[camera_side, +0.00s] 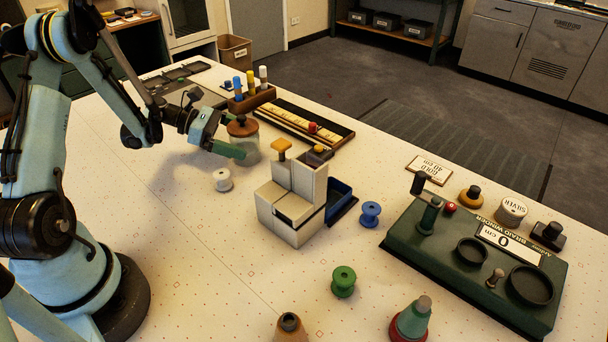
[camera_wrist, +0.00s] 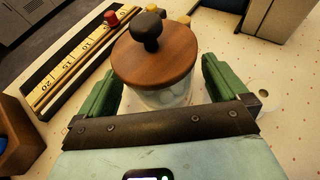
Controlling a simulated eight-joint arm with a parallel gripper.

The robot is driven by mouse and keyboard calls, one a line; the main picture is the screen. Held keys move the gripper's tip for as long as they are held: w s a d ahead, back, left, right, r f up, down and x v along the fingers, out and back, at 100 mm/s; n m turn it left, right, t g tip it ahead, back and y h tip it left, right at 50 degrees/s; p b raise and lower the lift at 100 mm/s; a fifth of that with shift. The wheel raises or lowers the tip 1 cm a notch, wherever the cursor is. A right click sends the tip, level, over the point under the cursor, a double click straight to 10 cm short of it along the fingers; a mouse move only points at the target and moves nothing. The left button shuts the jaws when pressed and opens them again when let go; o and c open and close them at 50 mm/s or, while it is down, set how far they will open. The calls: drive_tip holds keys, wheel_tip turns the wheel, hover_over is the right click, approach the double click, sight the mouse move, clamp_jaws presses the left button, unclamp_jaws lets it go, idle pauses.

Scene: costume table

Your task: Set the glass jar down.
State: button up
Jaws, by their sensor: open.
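The glass jar (camera_side: 246,146) has a brown wooden lid with a dark knob and appears to stand upright on the white dotted table. In the wrist view the jar's lid (camera_wrist: 155,62) fills the upper middle. Its clear body (camera_wrist: 165,98) shows below the lid. My gripper (camera_side: 237,150) is open around the jar. In the wrist view its two green fingers (camera_wrist: 160,85) lie on either side of the jar. Whether either finger touches the glass cannot be told.
A long ruler tray (camera_side: 300,122) with a red knob lies just behind the jar. A wooden rack (camera_side: 250,98) with coloured sticks stands behind it. A white spool (camera_side: 222,180) is in front, and a pale block-shaped device (camera_side: 292,200) is to the right. The table's front left is clear.

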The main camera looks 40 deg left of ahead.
drive_tip(key=v, duration=0.9)
drive_tip(key=shift+a+r, duration=0.15)
drive_tip(key=shift+r, duration=0.05)
drive_tip(key=d+r+m, duration=0.1)
drive_tip(key=d, duration=0.1)
drive_tip(key=w+d+r+m+g+y, duration=0.1)
drive_tip(key=d+m, duration=0.1)
drive_tip(key=d+r+m+g+y, duration=0.1)
drive_tip(key=d, duration=0.1)
drive_tip(key=shift+w+r, duration=0.15)
drive_tip(key=shift+w, duration=0.15)
drive_tip(key=s+d+r+m+y, duration=0.2)
drive_tip(key=s+d+m+y, duration=0.2)
drive_tip(key=d+m, duration=0.3)
drive_tip(key=s+d+r+m+y, duration=0.2)
drive_tip(key=s+d+m+y, duration=0.2)
drive_tip(key=m, duration=1)
drive_tip(key=d, duration=0.3)
drive_tip(key=shift+m+t+y, duration=0.3)
drive_tip(key=shift+m, duration=0.1)
